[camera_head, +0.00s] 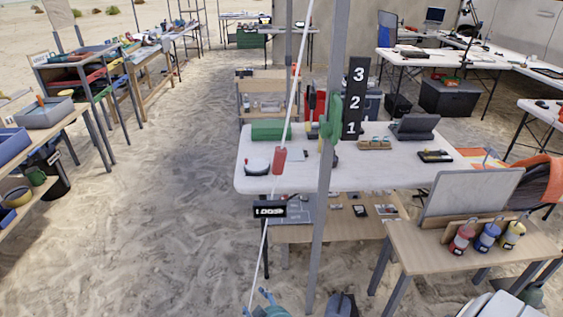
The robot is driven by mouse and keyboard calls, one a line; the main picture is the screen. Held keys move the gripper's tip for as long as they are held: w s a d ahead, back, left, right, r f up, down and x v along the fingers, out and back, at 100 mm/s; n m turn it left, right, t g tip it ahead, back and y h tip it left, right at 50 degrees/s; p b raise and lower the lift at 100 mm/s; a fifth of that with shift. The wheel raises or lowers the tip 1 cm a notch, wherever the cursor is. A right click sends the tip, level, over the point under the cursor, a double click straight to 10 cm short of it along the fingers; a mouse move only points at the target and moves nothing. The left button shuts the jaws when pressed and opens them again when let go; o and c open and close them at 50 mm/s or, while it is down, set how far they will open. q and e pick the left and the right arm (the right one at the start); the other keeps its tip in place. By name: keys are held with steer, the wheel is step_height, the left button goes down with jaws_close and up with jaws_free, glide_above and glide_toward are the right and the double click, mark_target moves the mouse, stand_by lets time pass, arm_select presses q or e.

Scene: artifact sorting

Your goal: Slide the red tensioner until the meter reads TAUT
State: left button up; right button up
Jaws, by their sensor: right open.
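The red tensioner (280,161) is a small red cylinder on a slanting white rope (295,82). It shows in front of the white table's left part. Below it hangs a black meter (270,209) with lit letters that read LOOSE. The rope runs down to a teal fitting (270,305) at the bottom edge, partly cut off. My right gripper (341,300) is dark and open at the bottom edge, mostly cut off. It is well below the tensioner, to its right, and apart from it. My left gripper is not in view.
A grey upright pole (328,200) with a green fitting (331,117) stands just right of the rope. Behind is a white table (400,172) with tools. A wooden bench (418,262) with three coloured bottles is at right. Open sand lies at left.

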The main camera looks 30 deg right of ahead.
steer(key=w+d+r+m+t+h, duration=0.1)
steer(key=w+d+r+t, duration=0.2)
steer(key=r, duration=0.6)
steer(key=w+d+r+m+h, duration=0.1)
steer(key=w+d+r+h, duration=0.15)
steer(key=w+r, duration=0.45)
steer(key=m+t+h, duration=0.3)
steer(key=m+h, duration=0.1)
glide_toward(283, 164)
steer(key=x, duration=0.2)
steer(key=shift+y, duration=0.25)
steer(key=p+x, duration=0.2)
steer(key=x, duration=0.8)
